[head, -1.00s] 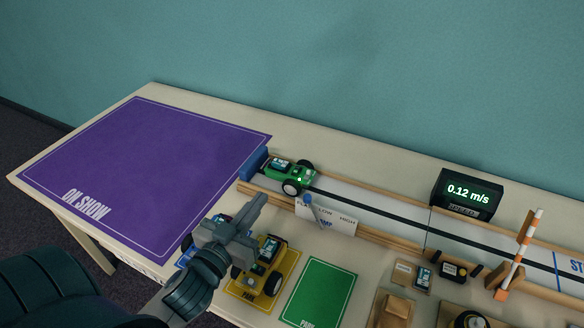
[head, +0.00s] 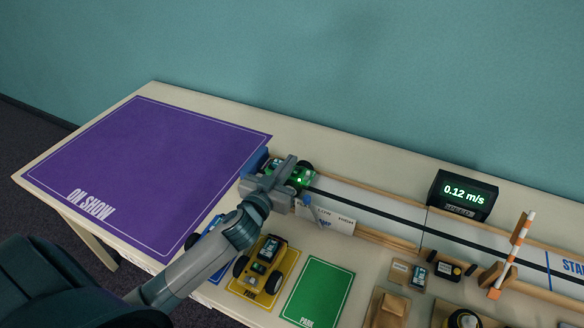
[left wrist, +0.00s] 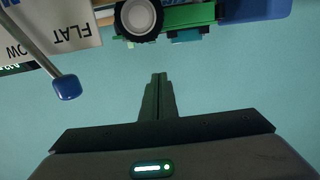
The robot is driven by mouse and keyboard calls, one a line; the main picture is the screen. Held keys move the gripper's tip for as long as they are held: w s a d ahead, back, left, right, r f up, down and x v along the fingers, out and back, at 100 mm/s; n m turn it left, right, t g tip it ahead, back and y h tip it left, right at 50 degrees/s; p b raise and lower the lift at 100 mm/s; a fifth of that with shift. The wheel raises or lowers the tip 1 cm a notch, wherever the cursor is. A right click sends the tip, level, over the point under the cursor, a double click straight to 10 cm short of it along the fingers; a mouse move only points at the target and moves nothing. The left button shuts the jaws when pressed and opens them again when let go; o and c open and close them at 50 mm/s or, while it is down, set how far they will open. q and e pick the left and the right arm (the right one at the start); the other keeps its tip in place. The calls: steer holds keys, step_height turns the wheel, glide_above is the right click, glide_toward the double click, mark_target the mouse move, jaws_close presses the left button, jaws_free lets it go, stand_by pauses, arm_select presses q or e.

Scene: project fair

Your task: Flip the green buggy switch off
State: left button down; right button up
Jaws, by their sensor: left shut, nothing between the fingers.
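The green buggy (head: 305,179) stands at the left end of the track, near a blue end block (head: 254,163). A small green light glows on it. My left gripper (head: 287,164) is shut and empty, and in the head view it covers part of the buggy's left side. In the left wrist view, the buggy's green body (left wrist: 188,16) and a dark wheel show upside down at the top edge. The shut fingers (left wrist: 158,78) point toward it with a visible gap in the picture. I cannot make out the switch. My right gripper is out of view.
A ramp sign (head: 334,220) with a blue-knobbed lever (left wrist: 67,88) stands just right of my gripper. A yellow buggy (head: 262,262) is parked in front on a yellow mat. A green mat (head: 318,290) is empty. The purple mat (head: 140,175) is clear. The display (head: 463,194) reads 0.12 m/s.

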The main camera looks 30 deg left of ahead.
mark_target(292, 178)
arm_select(q)
steer(key=shift+w+r, duration=0.1)
steer(key=shift+w, duration=0.75)
step_height(292, 178, down, 3)
steer(key=shift+w+r, duration=0.1)
steer(key=shift+w, duration=0.05)
steer(key=shift+w+f, duration=0.1)
steer(key=shift+f, duration=0.6)
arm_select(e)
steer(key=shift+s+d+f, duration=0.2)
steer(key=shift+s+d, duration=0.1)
